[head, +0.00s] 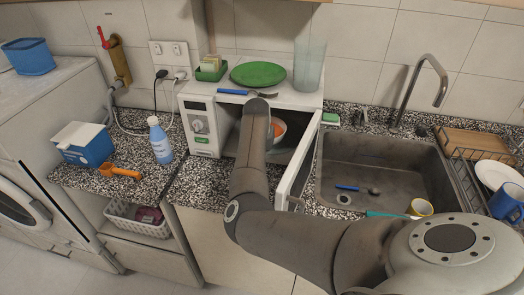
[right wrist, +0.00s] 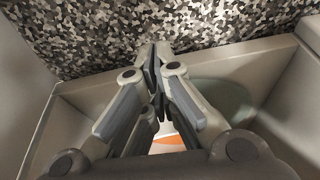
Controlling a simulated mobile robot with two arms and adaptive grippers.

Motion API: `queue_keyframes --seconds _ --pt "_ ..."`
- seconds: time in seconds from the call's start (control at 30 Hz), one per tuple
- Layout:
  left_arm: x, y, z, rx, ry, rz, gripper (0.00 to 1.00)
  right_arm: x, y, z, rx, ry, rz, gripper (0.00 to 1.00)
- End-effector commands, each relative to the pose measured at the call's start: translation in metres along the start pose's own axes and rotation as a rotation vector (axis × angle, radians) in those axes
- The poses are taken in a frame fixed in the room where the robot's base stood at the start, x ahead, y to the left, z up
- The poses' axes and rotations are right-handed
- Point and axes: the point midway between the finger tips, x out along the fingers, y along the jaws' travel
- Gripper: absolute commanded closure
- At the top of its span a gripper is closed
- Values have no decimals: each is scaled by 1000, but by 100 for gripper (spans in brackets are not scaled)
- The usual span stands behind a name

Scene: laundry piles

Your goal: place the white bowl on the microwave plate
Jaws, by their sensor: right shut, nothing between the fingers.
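The microwave (head: 201,146) stands on the counter with its door (head: 299,166) swung open. The white bowl (head: 278,131), with something orange in it, shows inside the cavity, partly hidden by my right arm. In the right wrist view, a white and orange part, seemingly the bowl (right wrist: 166,147), shows below and behind my fingers. A pale greenish round plate (right wrist: 238,98) lies on the cavity floor, partly covered by my gripper. My right gripper (right wrist: 158,55) is shut and empty, apart from the bowl. My arm hides it in the head view. My left gripper is not in view.
On the microwave are a green plate (head: 258,73), blue-handled cutlery (head: 247,93) and a tall glass (head: 309,66). The open door stands close to my right arm. A sink (head: 375,157) is at right; a bottle (head: 160,141) and blue box (head: 83,147) are at left.

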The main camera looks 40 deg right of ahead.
Motion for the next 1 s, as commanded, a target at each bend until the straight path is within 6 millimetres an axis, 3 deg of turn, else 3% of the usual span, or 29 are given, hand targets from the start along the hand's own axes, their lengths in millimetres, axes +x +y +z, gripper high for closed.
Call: queue_keyframes --seconds 0.03,0.33,0.6,1.0 --pt "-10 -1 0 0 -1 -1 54 -5 0 0 -1 -2 0 100" --pt "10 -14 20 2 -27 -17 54 -49 -1 0 2 4 -3 100" --pt "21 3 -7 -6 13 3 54 -91 -1 1 0 2 -2 100" --pt "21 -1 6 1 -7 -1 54 -101 0 1 0 0 -1 100"
